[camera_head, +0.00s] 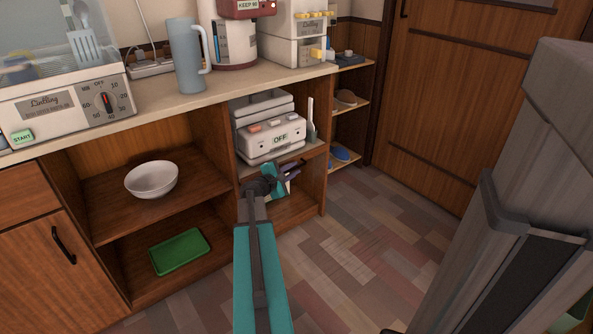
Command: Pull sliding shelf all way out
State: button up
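The shelf board (312,153) in the open cabinet bay below the counter seems to be the sliding shelf. A white appliance (273,129) with an OFF label stands on it, and a white upright utensil is at its right. The board seems to lie within the bay; how far out it is cannot be told. My gripper (277,181), with teal parts, is just below and in front of the board. Its fingertips are small and partly hidden by my wrist, so I cannot tell whether it touches the board or is open.
The counter (150,93) above carries a dish dryer (60,90), a grey-blue pitcher (186,55) and white machines. A white bowl (152,179) and green tray (180,251) are on shelves to the left. The floor (370,240) to the right is clear.

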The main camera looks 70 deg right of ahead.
jog(key=shift+b+x, duration=0.3)
jog(key=shift+x, duration=1.2)
jog(key=shift+a, duration=0.1)
grip_shut()
